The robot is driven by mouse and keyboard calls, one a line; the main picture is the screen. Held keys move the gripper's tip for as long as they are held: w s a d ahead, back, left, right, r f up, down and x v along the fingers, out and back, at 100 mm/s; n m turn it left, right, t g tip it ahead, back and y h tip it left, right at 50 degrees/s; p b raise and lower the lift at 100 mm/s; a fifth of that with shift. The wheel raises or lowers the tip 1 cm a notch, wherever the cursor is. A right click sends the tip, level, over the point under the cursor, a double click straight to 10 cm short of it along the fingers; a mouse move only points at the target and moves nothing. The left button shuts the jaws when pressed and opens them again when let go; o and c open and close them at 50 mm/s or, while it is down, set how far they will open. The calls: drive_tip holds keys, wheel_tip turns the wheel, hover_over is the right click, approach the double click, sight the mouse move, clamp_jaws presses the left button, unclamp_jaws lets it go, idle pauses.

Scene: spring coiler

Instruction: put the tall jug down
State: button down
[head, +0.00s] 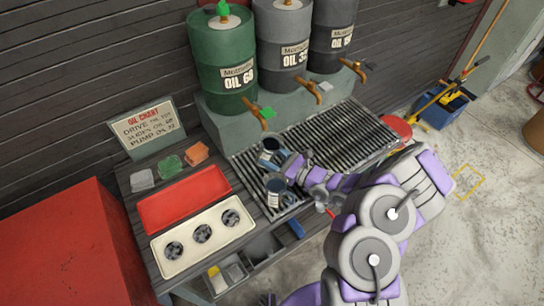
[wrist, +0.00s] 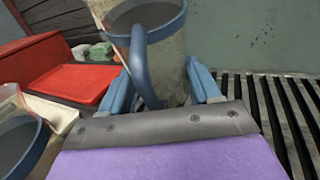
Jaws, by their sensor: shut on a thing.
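A clear jug with a blue rim and handle (wrist: 188,60) is between the two blue fingers of my gripper (wrist: 160,88). The gripper is shut on it at the handle side. In the head view this jug (head: 267,157) is at the left end of the black grate, and my gripper (head: 284,163) reaches it from the right. A second blue-rimmed jug (head: 274,189) stands nearer the front edge, and it shows at the lower left in the wrist view (wrist: 12,148). I cannot tell whether the held jug's base touches the grate, as it is hidden.
The slatted grate (head: 345,128) is clear to the right. Green (head: 224,62), grey (head: 285,35) and dark (head: 333,38) oil drums with taps stand behind it. A red tray (head: 183,198) and a cream tray with three round holes (head: 203,258) lie to the left.

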drive_tip(key=shift+a+f, duration=0.3)
drive_tip(key=shift+a, duration=0.1)
drive_tip(key=shift+c, duration=2.3)
unclamp_jaws()
drive_tip(key=shift+a, duration=0.1)
drive_tip(key=o, duration=0.3)
drive_tip(key=shift+d, duration=0.3)
drive_tip(key=shift+s+d, duration=0.1)
drive_tip(key=p+v, duration=0.4)
drive_tip(key=v, duration=1.3)
drive_tip(key=shift+d+f+p, duration=0.1)
drive_tip(key=shift+p, duration=0.3)
